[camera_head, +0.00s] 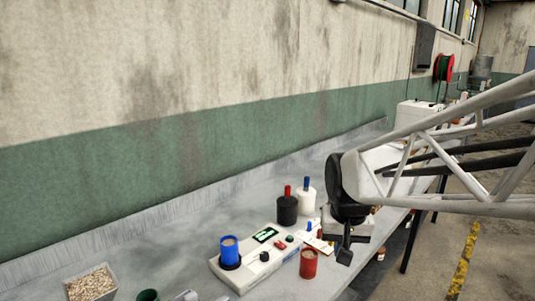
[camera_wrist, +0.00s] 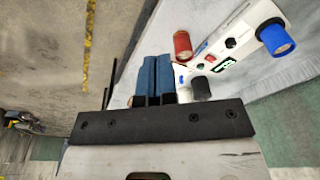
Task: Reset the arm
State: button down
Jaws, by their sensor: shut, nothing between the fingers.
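My gripper (camera_head: 345,254) hangs at the end of my arm over the front edge of the grey bench, right of the red cup. In the wrist view its two blue fingers (camera_wrist: 154,62) lie side by side, shut with nothing between them. The red cup (camera_head: 308,263) stands on the bench by the white device (camera_head: 247,270), apart from the fingers. It also shows in the wrist view (camera_wrist: 183,46). A blue cup (camera_head: 229,250) with pale contents stands on the left end of the device, also in the wrist view (camera_wrist: 276,38).
A black bottle (camera_head: 287,209) with a red top and a white bottle (camera_head: 306,200) with a blue top stand behind the device. A grain-filled container (camera_head: 91,285) and a green cup (camera_head: 148,296) are at lower left. The wall runs along the bench's back. Open floor lies right.

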jog(key=s+d+f+n+t, duration=0.1)
jog(key=s+d, duration=0.2)
jog(key=s, duration=1.3)
jog(key=shift+s, duration=0.2)
